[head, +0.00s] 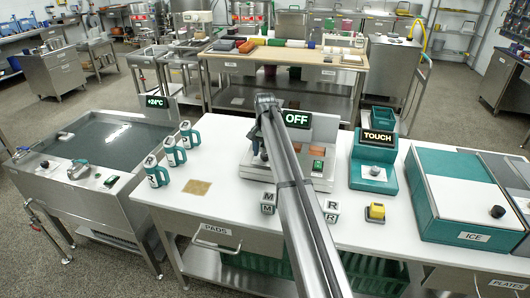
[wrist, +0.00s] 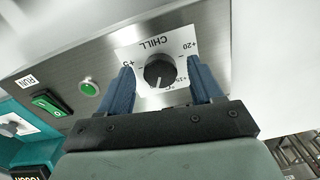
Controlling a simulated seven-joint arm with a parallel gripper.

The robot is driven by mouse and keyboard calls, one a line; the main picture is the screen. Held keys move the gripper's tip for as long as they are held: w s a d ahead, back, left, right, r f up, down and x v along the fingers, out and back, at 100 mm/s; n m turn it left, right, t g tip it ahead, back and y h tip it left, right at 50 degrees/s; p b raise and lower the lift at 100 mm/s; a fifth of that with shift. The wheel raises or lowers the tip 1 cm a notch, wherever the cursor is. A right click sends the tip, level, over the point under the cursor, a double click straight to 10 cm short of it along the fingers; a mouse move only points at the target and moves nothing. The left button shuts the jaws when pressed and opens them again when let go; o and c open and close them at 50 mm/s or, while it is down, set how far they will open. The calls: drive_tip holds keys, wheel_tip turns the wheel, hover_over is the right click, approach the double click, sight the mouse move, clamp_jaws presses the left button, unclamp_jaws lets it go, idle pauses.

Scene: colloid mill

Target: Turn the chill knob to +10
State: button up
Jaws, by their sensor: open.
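In the head view, the machine's display (head: 297,119) reads OFF. My arm hides the knob there.
On the steel panel are a green button (wrist: 89,88) and a green rocker switch (wrist: 50,102) labelled RUN. Teal-and-white mugs (head: 155,172) stand left.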

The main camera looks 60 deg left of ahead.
sight(265, 154)
drive_tip(key=shift+r, duration=0.1)
wheel_tip(265, 154, up, 14)
drive_tip(key=shift+f, duration=0.2)
idle(0.3)
idle(0.5)
